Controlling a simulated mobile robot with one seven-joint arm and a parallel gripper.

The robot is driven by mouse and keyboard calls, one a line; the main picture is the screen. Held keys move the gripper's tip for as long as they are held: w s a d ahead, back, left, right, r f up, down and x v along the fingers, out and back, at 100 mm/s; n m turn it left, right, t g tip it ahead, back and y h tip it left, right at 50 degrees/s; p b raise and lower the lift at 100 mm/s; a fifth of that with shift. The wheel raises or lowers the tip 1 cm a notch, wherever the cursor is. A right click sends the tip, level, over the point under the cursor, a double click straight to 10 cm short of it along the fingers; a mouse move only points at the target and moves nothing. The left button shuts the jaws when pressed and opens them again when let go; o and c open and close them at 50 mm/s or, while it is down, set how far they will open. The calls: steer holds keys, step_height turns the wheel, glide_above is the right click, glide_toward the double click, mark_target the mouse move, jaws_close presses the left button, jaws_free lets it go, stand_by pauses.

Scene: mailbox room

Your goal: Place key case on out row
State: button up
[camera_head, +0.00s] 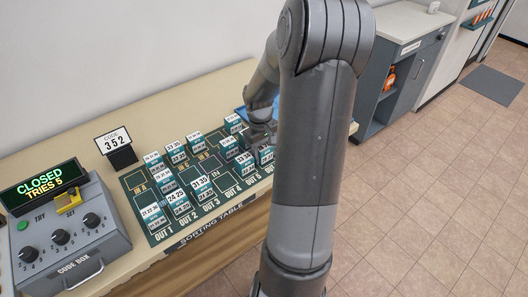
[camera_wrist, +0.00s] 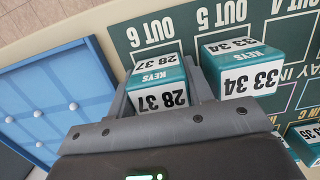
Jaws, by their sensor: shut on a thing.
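My gripper (camera_wrist: 158,88) is shut on a teal and white key case marked 28 37 (camera_wrist: 158,98), with one finger on each side of it. In the wrist view the case is beside the OUT 6 label (camera_wrist: 150,32) on the green sorting board (camera_wrist: 125,38). I cannot tell whether it touches the board. A case marked 33 34 (camera_wrist: 243,72) stands just to its right, by OUT 5. In the head view my gripper (camera_head: 261,138) is at the board's right end, partly hidden by my arm. Other key cases (camera_head: 175,196) stand in columns on the board (camera_head: 135,181).
A blue tray (camera_wrist: 50,95) lies beside the board, mostly hidden by my arm in the head view. A code card 352 (camera_head: 114,141) and a code box (camera_head: 75,245) with a CLOSED, TRIES 5 display (camera_head: 40,188) are at the left. A grey cabinet (camera_head: 400,70) stands at the right.

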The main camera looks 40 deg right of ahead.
steer(key=o, duration=0.7)
steer(key=shift+f, duration=0.1)
steer(key=shift+o, duration=0.2)
steer(key=r, duration=0.4)
steer(key=w+r, duration=0.1)
steer(key=r, duration=0.7)
steer(key=shift+w, duration=0.2)
steer(key=s+a+r+t, duration=0.2)
steer(key=s+a, duration=0.3)
steer(key=a, duration=0.3)
steer(key=s+a+r+t, duration=0.2)
steer(key=s+a+r, duration=0.3)
steer(key=a, duration=0.3)
steer(key=s+a+r+t, duration=0.3)
steer(key=s+a+r, duration=0.1)
steer(key=a, duration=0.4)
steer(key=shift+s+a+r, duration=0.2)
steer(key=shift+s+a, duration=0.15)
steer(key=shift+s, duration=0.5)
